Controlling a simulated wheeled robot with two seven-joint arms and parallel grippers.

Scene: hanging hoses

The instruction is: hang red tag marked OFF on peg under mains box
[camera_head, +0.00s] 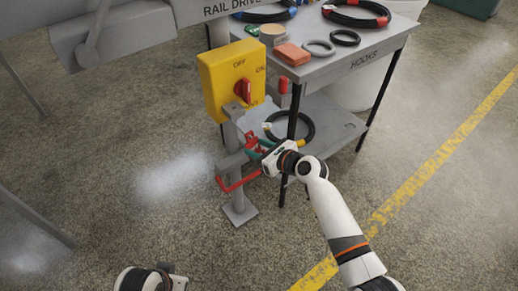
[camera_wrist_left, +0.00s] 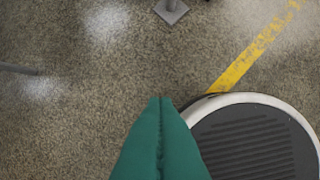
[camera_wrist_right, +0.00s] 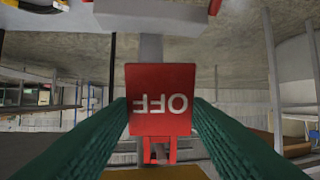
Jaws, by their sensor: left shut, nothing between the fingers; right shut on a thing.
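The yellow mains box (camera_head: 232,78) with a red switch stands on a grey post (camera_head: 240,205), left of the bench. My right gripper (camera_head: 258,150) is just below the box, beside the post. In the right wrist view the red tag (camera_wrist_right: 161,98), marked OFF and upside down in the picture, is held between the green fingers. A narrow red frame (camera_wrist_right: 160,150) shows at the tag's lower picture edge. I cannot clearly tell the peg, or whether the tag touches it. My left gripper (camera_wrist_left: 160,100) is shut and empty over the floor, far from the box.
The grey bench (camera_head: 350,55) holds coiled hoses, rings and an orange block. A black ring (camera_head: 305,128) lies on its lower shelf. A bent red bar (camera_head: 238,184) crosses the post below my right gripper. The floor in front is free, with a yellow line (camera_head: 440,155).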

